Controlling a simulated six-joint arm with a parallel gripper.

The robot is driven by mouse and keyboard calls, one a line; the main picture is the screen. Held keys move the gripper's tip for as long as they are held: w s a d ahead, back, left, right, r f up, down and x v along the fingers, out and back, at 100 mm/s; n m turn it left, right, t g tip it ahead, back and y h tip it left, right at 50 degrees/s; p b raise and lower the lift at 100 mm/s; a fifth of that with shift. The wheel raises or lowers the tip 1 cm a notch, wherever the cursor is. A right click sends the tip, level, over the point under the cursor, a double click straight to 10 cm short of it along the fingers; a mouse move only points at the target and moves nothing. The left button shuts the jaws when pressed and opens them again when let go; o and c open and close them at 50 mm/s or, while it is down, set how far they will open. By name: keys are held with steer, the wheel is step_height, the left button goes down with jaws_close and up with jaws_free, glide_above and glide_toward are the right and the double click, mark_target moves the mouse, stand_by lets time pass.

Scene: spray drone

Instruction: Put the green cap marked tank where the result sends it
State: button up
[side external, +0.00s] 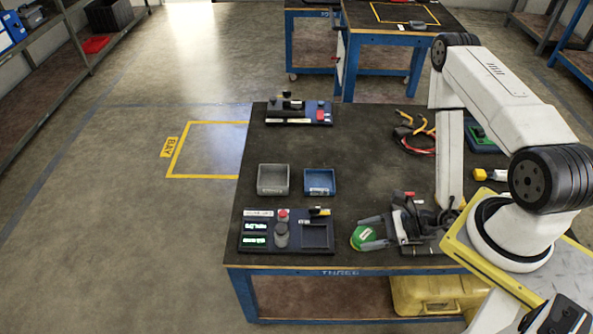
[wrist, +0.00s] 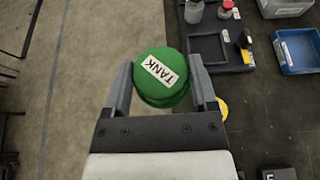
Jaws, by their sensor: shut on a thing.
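The green cap (wrist: 160,72), with a white label reading TANK, is clamped between the two fingers of my gripper (wrist: 162,84). In the side view the cap (side external: 359,239) is at the front of the table, held by my gripper (side external: 372,235), right of a dark test panel (side external: 288,246). A grey bin (side external: 273,180) and a blue bin (side external: 320,182) with a white label stand behind the panel; both look empty.
A second dark fixture (side external: 291,113) with small parts sits at the table's far left. Pliers and cable (side external: 415,133) lie at the far right. The table middle is clear. A yellow-taped floor area marked BAY (side external: 205,150) lies left of the table.

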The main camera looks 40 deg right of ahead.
steer(key=shift+w+d+f, duration=0.15)
steer(key=shift+w+d, duration=0.25)
steer(key=shift+w, duration=0.1)
steer(key=w+d, duration=1.1)
steer(key=w, duration=0.1)
steer(key=shift+w+d+f, duration=0.2)
steer(key=shift+w+f, duration=0.1)
steer(key=shift+w, duration=0.05)
steer(key=shift+w, duration=0.1)
glide_above(322, 184)
steer(key=s, duration=0.1)
step_height(322, 184, down, 8)
steer(key=shift+s+a+f, duration=0.1)
steer(key=shift+s+a, duration=0.05)
steer(key=shift+w+f, duration=0.55)
steer(key=shift+f, duration=0.1)
